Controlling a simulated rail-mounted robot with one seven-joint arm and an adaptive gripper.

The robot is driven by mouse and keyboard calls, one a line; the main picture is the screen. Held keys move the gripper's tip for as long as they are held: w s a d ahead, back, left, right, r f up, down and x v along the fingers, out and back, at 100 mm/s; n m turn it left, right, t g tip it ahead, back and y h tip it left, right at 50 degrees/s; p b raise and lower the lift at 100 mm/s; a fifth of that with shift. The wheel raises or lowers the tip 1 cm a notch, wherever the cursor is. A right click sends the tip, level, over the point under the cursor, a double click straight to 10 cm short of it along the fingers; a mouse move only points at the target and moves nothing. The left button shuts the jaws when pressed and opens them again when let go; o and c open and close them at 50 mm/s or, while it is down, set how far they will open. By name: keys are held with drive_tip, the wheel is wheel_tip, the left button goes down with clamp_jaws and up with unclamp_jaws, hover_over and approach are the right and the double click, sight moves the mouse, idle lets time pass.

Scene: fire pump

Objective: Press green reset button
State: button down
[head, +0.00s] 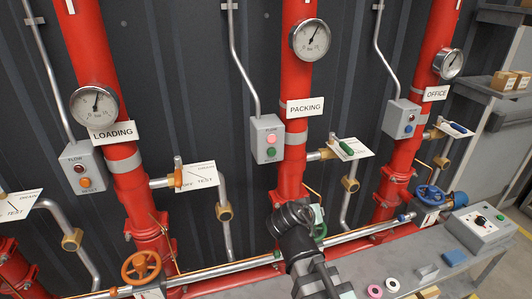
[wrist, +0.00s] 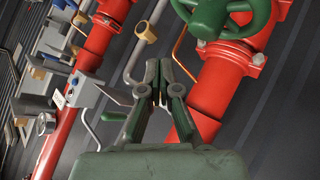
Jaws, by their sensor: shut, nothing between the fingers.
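The green reset button (head: 271,152) is the lower button on the grey box (head: 266,138) left of the pipe labelled PACKING, in the head view. A pink-red light marked FLOW (head: 271,139) sits above it. My gripper (wrist: 157,90) is shut and empty in the wrist view, its fingertips together in front of the pipes and dark wall. In the head view my arm stands low in front of the PACKING pipe, below and apart from the box. I cannot make out the fingertips there. I cannot make out the green button in the wrist view.
The LOADING box (head: 83,170) and OFFICE box (head: 402,118) flank it. A green valve wheel (wrist: 235,15) is close to my gripper. A test lever (head: 346,148) juts out right of the PACKING pipe. A grey bench (head: 365,268) with a control box (head: 481,226) stands at right.

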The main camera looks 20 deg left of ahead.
sight(272, 152)
drive_tip(key=s+a+r+t, duration=0.2)
drive_tip(key=a+r, duration=0.2)
drive_tip(key=r, duration=0.3)
drive_tip(key=s+a+r+t+y, duration=0.1)
drive_tip(key=s+a+r+t, duration=0.1)
drive_tip(key=a+r, duration=0.3)
wheel_tip(272, 152, up, 2)
drive_tip(key=shift+s+y, duration=0.3)
drive_tip(key=shift+s, duration=0.3)
drive_tip(key=shift+w, duration=0.1)
drive_tip(key=shift+w+a+b, duration=0.15)
drive_tip(key=shift+w+a, duration=0.75)
drive_tip(key=shift+w, duration=0.25)
drive_tip(key=shift+w+a+b, duration=0.2)
drive_tip(key=shift+w+a, duration=0.65)
drive_tip(key=shift+w, duration=0.3)
drive_tip(key=shift+w+a+b, duration=0.15)
drive_tip(key=shift+w+a, duration=0.75)
drive_tip(key=shift+w, duration=0.25)
drive_tip(key=shift+w+a, duration=0.1)
drive_tip(key=shift+w+a+b, duration=0.15)
drive_tip(key=shift+w+b, duration=0.05)
drive_tip(key=shift+b, duration=0.15)
